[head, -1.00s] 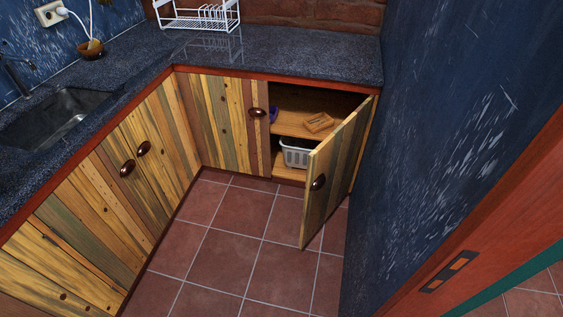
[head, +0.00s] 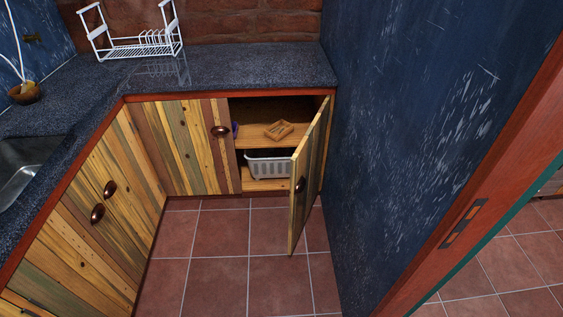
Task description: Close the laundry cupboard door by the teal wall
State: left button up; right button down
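The laundry cupboard door (head: 310,172) is made of striped wooden planks with a dark oval knob (head: 300,185). It stands wide open, hinged at its right edge beside the blue, scuffed wall (head: 430,110), and swings out over the floor. A white basket (head: 268,164) sits below the shelf. Neither of my grippers is in view.
The dark stone counter (head: 240,68) runs above the cupboards, with a white dish rack (head: 140,42) and a sink (head: 20,165). Red tiled floor (head: 225,235) in front of the door is clear. A red-brown door frame (head: 470,190) stands at the right.

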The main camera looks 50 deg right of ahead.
aim_at(306, 162)
jog(key=i, duration=1.15)
jog(key=z, duration=1.75)
